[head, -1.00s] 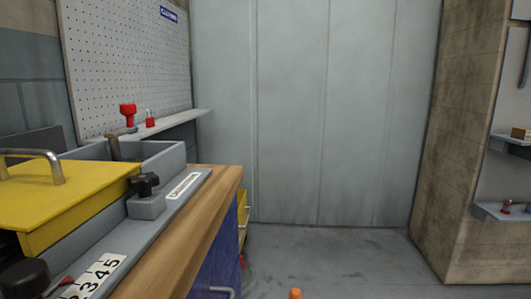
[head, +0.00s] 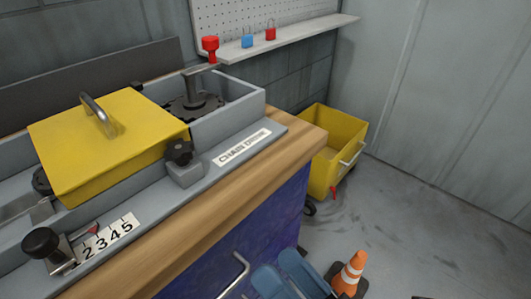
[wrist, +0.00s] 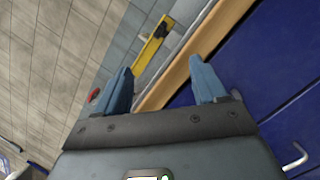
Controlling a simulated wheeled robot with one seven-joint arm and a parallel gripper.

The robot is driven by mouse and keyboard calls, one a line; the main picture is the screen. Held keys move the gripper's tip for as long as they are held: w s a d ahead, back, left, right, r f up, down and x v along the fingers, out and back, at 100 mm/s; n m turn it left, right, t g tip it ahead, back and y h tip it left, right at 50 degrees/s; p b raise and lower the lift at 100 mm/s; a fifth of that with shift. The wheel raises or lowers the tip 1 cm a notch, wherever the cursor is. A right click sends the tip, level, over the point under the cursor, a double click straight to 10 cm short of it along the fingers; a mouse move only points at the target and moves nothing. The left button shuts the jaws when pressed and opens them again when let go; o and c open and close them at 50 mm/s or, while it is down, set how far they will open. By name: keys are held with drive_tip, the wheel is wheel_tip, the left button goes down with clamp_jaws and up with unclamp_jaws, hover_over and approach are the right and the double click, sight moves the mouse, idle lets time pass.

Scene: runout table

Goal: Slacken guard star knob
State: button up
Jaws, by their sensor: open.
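The black star knob (head: 179,152) sits on a small grey block beside the yellow guard (head: 75,150), on the grey runout table's front ledge. In the wrist view the yellow guard (wrist: 148,52) shows beyond my fingers, with a small dark part at its far end that may be the star knob (wrist: 164,28). My gripper (head: 278,263) shows its blue fingers at the bottom of the head view, low in front of the bench and well apart from the knob. In the wrist view my gripper (wrist: 161,66) is open with nothing between the fingers.
A round black knob (head: 40,243) stands by the number scale (head: 107,237). The wooden bench edge (head: 230,197) and blue cabinet (head: 240,235) lie between my gripper and the table. A traffic cone (head: 352,270) and a yellow cart (head: 348,130) stand on the floor.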

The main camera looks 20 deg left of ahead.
sight(192, 151)
drive_tip(key=shift+w+a+r+n+g+h+p, duration=0.25)
drive_tip(key=shift+w+a+r+n+g+p, duration=0.6)
drive_tip(key=shift+w+a+n, duration=1.45)
drive_tip(key=shift+w+a+r+n+g+h+p, duration=0.45)
drive_tip(key=shift+a+r+n, duration=0.85)
drive_tip(key=shift+a, duration=2.15)
drive_tip(key=shift+w+a+r+n+g+h+p, duration=0.1)
drive_tip(key=shift+w+a+r+n+g+p, duration=0.6)
drive_tip(key=shift+w+a+n, duration=1.65)
drive_tip(key=shift+s+a+r+m, duration=0.1)
drive_tip(key=shift+s+a+m, duration=0.3)
drive_tip(key=shift+s, duration=0.25)
drive_tip(key=c, duration=1.1)
drive_tip(key=shift+o, duration=0.2)
drive_tip(key=n+g+b, duration=0.2)
drive_tip(key=g, duration=0.1)
drive_tip(key=shift+w+f+y, duration=0.2)
drive_tip(key=shift+w+y, duration=0.2)
drive_tip(key=n+g+b, duration=0.1)
drive_tip(key=n+g, duration=0.1)
drive_tip(key=g, duration=0.1)
drive_tip(key=shift+w+b, duration=0.1)
drive_tip(key=shift+b, duration=0.3)
drive_tip(key=shift+r+n+g, duration=0.15)
drive_tip(key=shift+n+g, duration=0.3)
drive_tip(key=shift+g, duration=0.25)
